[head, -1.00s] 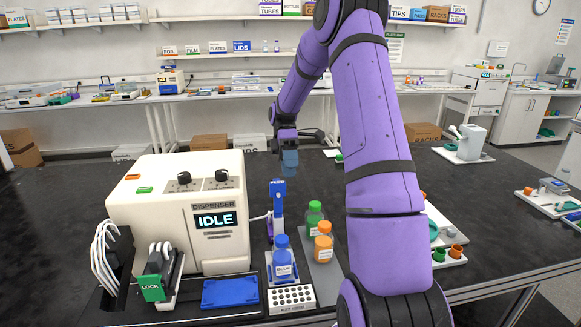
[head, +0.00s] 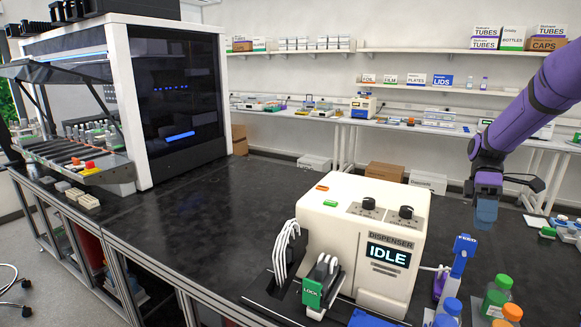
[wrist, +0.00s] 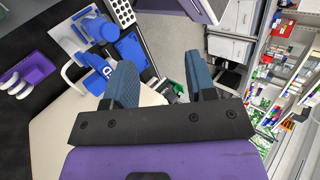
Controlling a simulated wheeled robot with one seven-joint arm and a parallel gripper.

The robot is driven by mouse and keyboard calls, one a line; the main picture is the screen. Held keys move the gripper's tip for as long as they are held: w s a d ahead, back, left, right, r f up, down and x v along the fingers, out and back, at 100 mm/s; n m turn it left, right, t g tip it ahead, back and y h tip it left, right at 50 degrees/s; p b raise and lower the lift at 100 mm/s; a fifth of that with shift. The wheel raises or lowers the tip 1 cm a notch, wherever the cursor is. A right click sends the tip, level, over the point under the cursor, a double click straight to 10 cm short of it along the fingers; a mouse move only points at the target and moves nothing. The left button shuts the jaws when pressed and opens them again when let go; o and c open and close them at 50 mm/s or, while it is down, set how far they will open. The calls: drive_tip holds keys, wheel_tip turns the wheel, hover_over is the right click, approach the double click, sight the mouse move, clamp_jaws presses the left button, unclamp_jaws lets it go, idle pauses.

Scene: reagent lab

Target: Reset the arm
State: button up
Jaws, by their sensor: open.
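My gripper (head: 486,208) hangs from my purple arm at the right of the head view, above the black bench and behind the blue FEED lever (head: 463,255). In the wrist view its two blue-grey fingers (wrist: 163,88) stand apart with nothing between them, so it is open and empty. The cream dispenser (head: 345,228) stands on the bench with its display reading IDLE. A green LOCK clamp (head: 312,293) is at its front left. Part of my arm is cut off at the right edge of the head view.
Bottles with blue, green and orange caps (head: 497,298) stand right of the dispenser. A large dark-windowed cabinet machine (head: 180,95) stands at the left, with a rack of bottles (head: 95,135) beside it. The bench between cabinet and dispenser (head: 225,215) is clear.

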drive_tip(key=s+a+r+m+t+h, duration=0.2)
drive_tip(key=s+a+r+m+t, duration=0.3)
drive_tip(key=s+a, duration=0.4)
drive_tip(key=s+a+r+m+t+h, duration=0.2)
drive_tip(key=s+a+r+m+t, duration=0.3)
drive_tip(key=s+a+r+t, duration=0.3)
drive_tip(key=shift+s+a+r+h, duration=0.15)
drive_tip(key=shift+s+a+h, duration=0.4)
drive_tip(key=shift+s, duration=1.45)
